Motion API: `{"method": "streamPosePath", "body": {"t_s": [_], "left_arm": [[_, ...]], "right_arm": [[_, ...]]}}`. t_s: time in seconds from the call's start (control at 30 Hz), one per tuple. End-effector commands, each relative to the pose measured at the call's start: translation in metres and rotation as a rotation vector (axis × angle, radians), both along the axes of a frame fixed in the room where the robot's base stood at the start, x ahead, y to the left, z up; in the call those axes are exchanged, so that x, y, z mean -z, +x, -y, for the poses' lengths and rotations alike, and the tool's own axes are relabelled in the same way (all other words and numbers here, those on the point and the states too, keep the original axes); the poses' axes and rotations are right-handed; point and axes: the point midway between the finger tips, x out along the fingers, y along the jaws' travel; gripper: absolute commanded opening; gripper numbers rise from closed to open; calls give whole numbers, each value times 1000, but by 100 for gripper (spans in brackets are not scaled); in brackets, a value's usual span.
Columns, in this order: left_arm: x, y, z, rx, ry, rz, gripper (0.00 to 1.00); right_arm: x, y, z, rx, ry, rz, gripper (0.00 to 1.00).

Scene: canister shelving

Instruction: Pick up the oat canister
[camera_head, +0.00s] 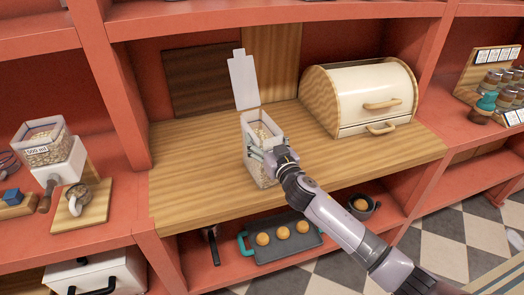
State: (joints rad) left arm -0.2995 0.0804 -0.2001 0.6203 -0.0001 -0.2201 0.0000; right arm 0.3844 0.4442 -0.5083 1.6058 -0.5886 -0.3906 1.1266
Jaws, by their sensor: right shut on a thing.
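The oat canister (259,131) is a clear, upright box filled with pale oats, with its white lid (243,80) swung up open. It is at the middle of the wooden shelf top (190,180). My right gripper (262,156) comes from the lower right and is shut on the canister's side. The gripper and wrist hide part of the canister's front and right side. I cannot tell whether its base touches the wood. My left gripper is not in view.
A cream bread box (372,92) stands to the right on the same wooden top. Wooden boards (203,77) lean behind the canister. A tray (285,249) with buns is on the shelf below. A grinder-like container (42,142) stands at left. The wood left of the canister is clear.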

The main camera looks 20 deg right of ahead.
Motion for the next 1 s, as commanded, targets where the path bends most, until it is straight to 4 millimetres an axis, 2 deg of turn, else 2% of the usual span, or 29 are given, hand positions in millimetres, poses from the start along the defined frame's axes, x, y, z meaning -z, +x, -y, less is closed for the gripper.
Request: {"method": "streamPosePath", "body": {"t_s": [0.17,0.53,0.87,1.0], "left_arm": [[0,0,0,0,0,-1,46],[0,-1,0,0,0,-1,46],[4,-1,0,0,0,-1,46],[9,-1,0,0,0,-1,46]], "right_arm": [[0,0,-1,-1,1,0,8],[-7,0,-1,-2,2,7,8],[-38,1,-1,-3,0,12,7],[-36,-18,2,-3,1,6,7]]}}
